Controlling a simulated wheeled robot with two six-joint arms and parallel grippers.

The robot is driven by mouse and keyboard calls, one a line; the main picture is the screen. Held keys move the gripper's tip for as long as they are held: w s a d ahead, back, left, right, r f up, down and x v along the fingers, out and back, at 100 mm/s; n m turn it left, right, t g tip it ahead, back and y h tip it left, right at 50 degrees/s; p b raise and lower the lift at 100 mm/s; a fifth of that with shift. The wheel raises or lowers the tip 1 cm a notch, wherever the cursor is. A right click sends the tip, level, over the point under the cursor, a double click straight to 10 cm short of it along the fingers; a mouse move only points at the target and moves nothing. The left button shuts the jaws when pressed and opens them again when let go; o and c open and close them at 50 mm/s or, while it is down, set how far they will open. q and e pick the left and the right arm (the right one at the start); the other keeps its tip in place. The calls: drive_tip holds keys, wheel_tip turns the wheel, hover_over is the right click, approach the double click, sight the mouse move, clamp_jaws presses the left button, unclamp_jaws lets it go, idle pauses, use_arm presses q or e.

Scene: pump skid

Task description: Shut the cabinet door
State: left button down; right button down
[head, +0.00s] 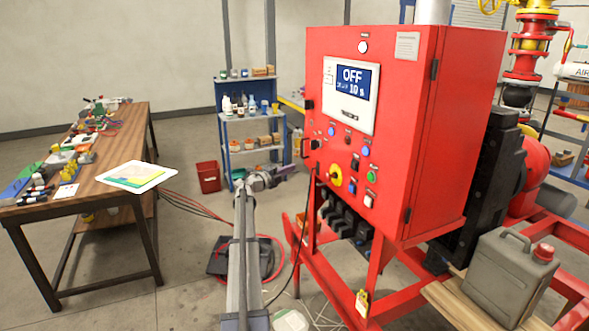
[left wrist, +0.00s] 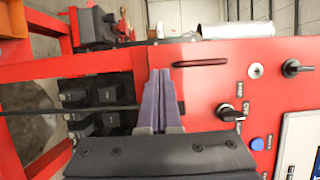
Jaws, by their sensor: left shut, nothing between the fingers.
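The red cabinet (head: 340,215) stands right of centre in the head view. Its door (head: 392,120) faces me, with hinges along its right edge and a display, knobs and buttons on it. The door looks close to flush, but I cannot tell whether a small gap is left at its left edge. A dark red handle (left wrist: 200,62) shows on the door in the left wrist view. My left gripper (head: 291,171) is shut and empty beside the door's lower left edge. Its fingers (left wrist: 162,75) point towards the red edge near the handle; contact is unclear. My right gripper is out of view.
A workbench (head: 115,180) with tools stands at the left. A blue shelf (head: 234,168) and a red bin (head: 209,177) are behind my arm. Cables and a black mat (head: 232,257) lie on the floor. A grey jerrycan (head: 510,275) stands at the lower right.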

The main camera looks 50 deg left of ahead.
use_arm(q)
drive_tip(key=s+a, duration=0.2)
drive_tip(key=s, duration=0.5)
drive_tip(key=shift+a, duration=0.3)
drive_tip(key=shift+s, duration=0.1)
